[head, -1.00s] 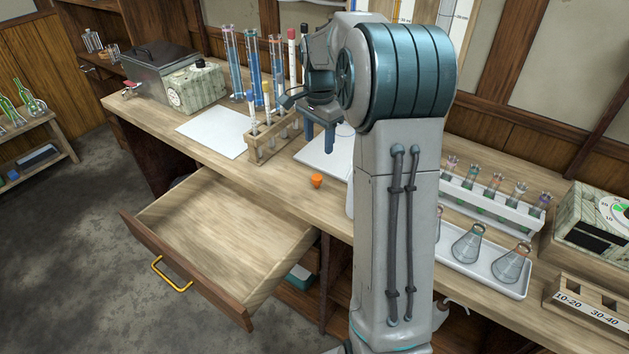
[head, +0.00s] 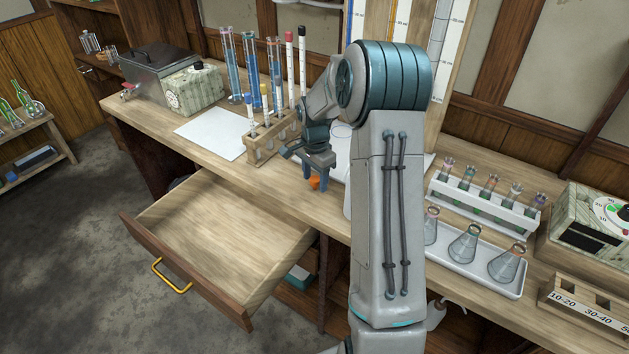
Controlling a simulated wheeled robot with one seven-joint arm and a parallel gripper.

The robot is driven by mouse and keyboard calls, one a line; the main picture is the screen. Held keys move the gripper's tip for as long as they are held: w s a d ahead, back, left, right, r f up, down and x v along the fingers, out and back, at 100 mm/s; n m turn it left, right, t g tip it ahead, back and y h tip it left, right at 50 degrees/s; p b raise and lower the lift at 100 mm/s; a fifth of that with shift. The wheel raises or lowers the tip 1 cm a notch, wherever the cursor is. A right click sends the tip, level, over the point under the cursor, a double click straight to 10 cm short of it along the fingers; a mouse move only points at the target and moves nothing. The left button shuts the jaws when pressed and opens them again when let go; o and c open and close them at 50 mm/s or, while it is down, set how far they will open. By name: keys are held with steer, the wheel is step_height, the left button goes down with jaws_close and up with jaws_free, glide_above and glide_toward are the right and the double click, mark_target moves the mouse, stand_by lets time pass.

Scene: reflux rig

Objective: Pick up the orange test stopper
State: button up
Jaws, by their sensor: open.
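The orange test stopper (head: 314,183) is on the wooden bench top, near its front edge, just right of the open drawer. My gripper (head: 315,184) is open and points down over the stopper. Its two blue fingers show on either side of the stopper, which is partly covered by them. I cannot tell whether a finger touches it.
A wooden rack (head: 271,140) with capped tubes stands close behind and left of my gripper. A white sheet (head: 211,132) lies further left. The open drawer (head: 220,225) juts out in front and is empty. A white tray of flasks (head: 459,260) stands to the right.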

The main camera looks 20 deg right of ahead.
steer(key=shift+f, duration=0.75)
steer(key=c, duration=1)
steer(key=shift+r, duration=0.1)
